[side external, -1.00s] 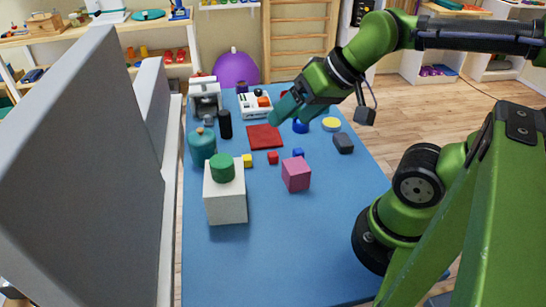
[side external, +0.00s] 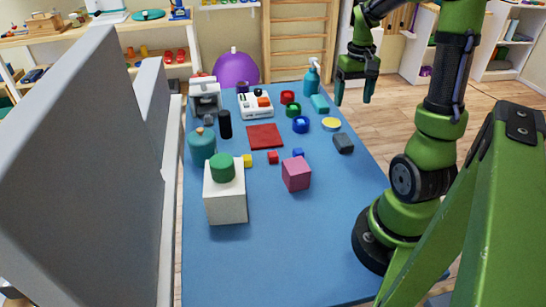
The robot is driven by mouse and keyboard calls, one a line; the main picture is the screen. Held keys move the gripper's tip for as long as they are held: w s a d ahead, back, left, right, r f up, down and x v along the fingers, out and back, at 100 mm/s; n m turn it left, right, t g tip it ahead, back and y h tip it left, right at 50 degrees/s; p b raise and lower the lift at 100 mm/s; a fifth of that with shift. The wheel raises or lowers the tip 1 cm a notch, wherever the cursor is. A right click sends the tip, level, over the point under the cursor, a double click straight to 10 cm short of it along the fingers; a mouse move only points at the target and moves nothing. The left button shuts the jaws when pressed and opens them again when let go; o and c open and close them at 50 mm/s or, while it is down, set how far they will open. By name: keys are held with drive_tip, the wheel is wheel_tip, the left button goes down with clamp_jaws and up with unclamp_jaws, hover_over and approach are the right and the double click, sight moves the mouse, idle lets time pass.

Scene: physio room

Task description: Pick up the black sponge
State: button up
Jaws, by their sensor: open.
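The black sponge (side external: 343,143) is a dark grey-black block lying on the blue table top (side external: 300,250), near its right edge. My gripper (side external: 353,101) is open with its fingers pointing down and nothing between them. In the picture it is above the sponge and a little to its right, clearly apart from it. The exact height and depth between them cannot be told from this one view.
A teal block (side external: 320,103) and a teal bottle (side external: 312,76) are farther back.

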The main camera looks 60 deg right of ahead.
hover_over(344, 139)
drive_tip(key=f, duration=0.6)
drive_tip(key=a+f, duration=0.1)
drive_tip(key=f, duration=0.2)
drive_tip(key=shift+s+f, duration=0.2)
drive_tip(key=shift+s, duration=0.05)
drive_tip(key=shift+w+d+f, duration=0.1)
drive_tip(key=shift+d+f, duration=0.1)
drive_tip(key=shift+f, duration=0.7)
drive_tip(key=shift+w+d+f, duration=0.1)
drive_tip(key=shift+d+f, duration=0.05)
drive_tip(key=shift+f, duration=0.75)
drive_tip(key=shift+w+d+f, duration=0.1)
drive_tip(key=shift+d+f, duration=0.1)
drive_tip(key=shift+f, duration=0.7)
drive_tip(key=c, duration=1.1)
